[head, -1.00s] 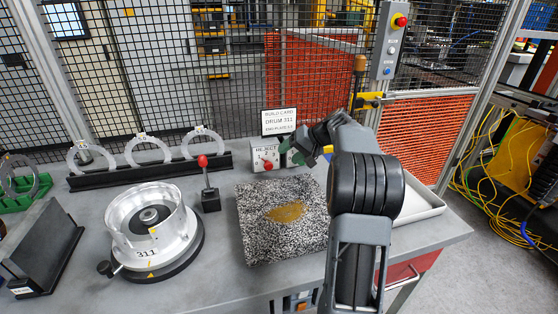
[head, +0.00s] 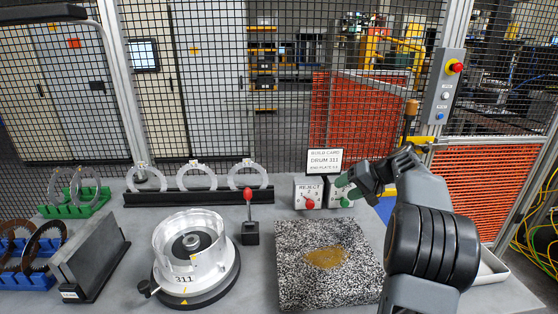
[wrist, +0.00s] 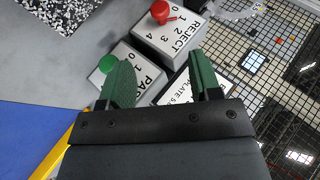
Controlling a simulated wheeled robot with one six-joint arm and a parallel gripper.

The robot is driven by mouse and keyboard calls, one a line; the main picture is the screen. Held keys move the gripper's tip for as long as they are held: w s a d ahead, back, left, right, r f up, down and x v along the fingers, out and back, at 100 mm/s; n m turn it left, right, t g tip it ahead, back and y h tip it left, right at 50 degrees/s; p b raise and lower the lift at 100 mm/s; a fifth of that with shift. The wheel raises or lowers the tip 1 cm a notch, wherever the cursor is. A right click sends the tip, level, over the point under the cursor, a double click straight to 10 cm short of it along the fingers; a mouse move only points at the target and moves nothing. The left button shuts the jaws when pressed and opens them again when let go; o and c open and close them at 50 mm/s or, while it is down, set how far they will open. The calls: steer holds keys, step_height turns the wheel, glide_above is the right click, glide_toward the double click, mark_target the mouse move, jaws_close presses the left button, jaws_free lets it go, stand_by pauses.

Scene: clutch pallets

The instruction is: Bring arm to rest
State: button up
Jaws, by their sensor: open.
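My gripper (head: 346,188) is at the upper right of the bench in the head view, at the end of my bent arm. Its green fingers are apart and overlap the box with the green knob (head: 346,203). In the wrist view my gripper (wrist: 163,72) shows two spread green fingers with nothing held between them. Beyond them are the PASS box (wrist: 140,70), with a green knob, and the REJECT box (wrist: 172,38), with a red knob. I cannot tell whether a finger touches the PASS box.
A silver drum marked 311 (head: 167,245) stands on a black round base. A speckled slab (head: 300,287) with a yellowish patch lies right of it. A red-knobbed lever (head: 250,232), a rack of rings (head: 165,198) and a build card (head: 320,162) stand nearby. Mesh fencing closes the back.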

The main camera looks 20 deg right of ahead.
steer(key=s+a+r+n+g+h+p, duration=0.1)
steer(key=s+a+p, duration=0.1)
steer(key=s+a, duration=0.35)
steer(key=s+a+r+g+h+p, duration=0.1)
steer(key=s+a+g+h+p, duration=0.15)
steer(key=a, duration=0.65)
steer(key=s+a+f+n+h+p, duration=0.1)
steer(key=s+a, duration=0.1)
steer(key=s, duration=0.2)
steer(key=s+a+f+n+h+p, duration=0.1)
steer(key=s+a, duration=0.1)
steer(key=s, duration=0.3)
steer(key=s+a+f+n+h+p, duration=0.1)
steer(key=s+a, duration=0.1)
steer(key=s, duration=0.3)
steer(key=shift+s+a+t+p, duration=0.25)
steer(key=shift+a+p, duration=0.05)
steer(key=shift+a, duration=0.05)
steer(key=shift+s+f+h, duration=0.15)
steer(key=shift+h, duration=0.1)
